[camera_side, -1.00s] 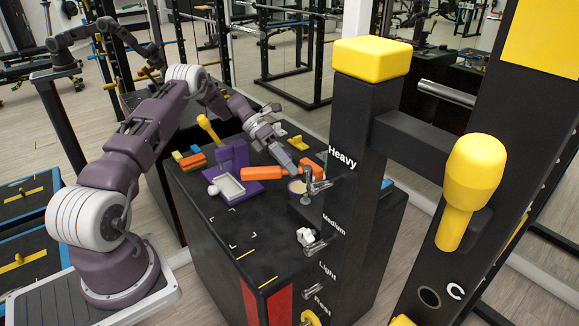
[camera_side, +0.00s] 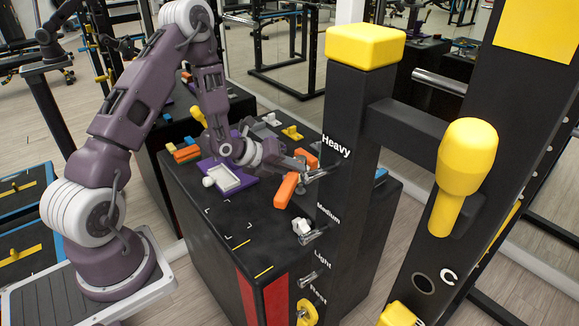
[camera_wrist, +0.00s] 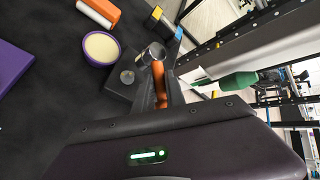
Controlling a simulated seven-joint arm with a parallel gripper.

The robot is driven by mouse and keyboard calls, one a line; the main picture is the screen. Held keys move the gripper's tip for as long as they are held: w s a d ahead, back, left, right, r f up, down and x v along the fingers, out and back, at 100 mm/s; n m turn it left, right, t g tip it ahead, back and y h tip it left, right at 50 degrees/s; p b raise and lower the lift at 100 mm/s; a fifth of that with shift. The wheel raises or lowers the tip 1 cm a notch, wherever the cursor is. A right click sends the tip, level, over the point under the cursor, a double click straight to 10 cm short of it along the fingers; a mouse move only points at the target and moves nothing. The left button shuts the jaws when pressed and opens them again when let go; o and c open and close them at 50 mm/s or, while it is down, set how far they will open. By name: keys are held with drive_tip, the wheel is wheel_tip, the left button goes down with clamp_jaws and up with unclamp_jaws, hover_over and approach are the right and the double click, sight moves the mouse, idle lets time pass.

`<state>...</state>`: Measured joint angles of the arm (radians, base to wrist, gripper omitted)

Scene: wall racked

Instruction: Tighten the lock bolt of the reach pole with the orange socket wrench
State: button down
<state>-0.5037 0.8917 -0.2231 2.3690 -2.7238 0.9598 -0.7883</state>
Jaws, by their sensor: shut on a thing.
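The orange socket wrench (camera_side: 287,190) is in my gripper (camera_side: 302,166), its orange handle hanging tilted above the black bench top in the side view. In the wrist view the wrench's orange part (camera_wrist: 158,80) shows between my fingers, and a silver ring-like end (camera_wrist: 153,54) lies just beyond them. My gripper is shut on the wrench, close to the black upright post (camera_side: 350,150) at the word Heavy. A round grey disc (camera_wrist: 127,77) on a dark block shows beside the fingers; I cannot tell whether it is the lock bolt. The reach pole is not clearly identifiable.
A purple tray (camera_side: 226,176) lies left of my gripper. A cream-filled purple bowl (camera_wrist: 101,48) and an orange-and-white block (camera_wrist: 98,11) are near it in the wrist view. Metal pegs (camera_side: 314,237) stick out of the post. The front left bench top is clear.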

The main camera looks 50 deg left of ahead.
drive_tip(key=r+m+h, duration=0.1)
drive_tip(key=a+m+g+h, duration=0.1)
drive_tip(key=shift+s+a+r+m+h, duration=0.1)
drive_tip(key=shift+s+r+m+h, duration=0.1)
drive_tip(key=shift+r+m+h, duration=0.2)
idle(0.3)
drive_tip(key=shift+f, duration=2.75)
drive_tip(key=shift+f, duration=0.1)
drive_tip(key=shift+f, duration=1.6)
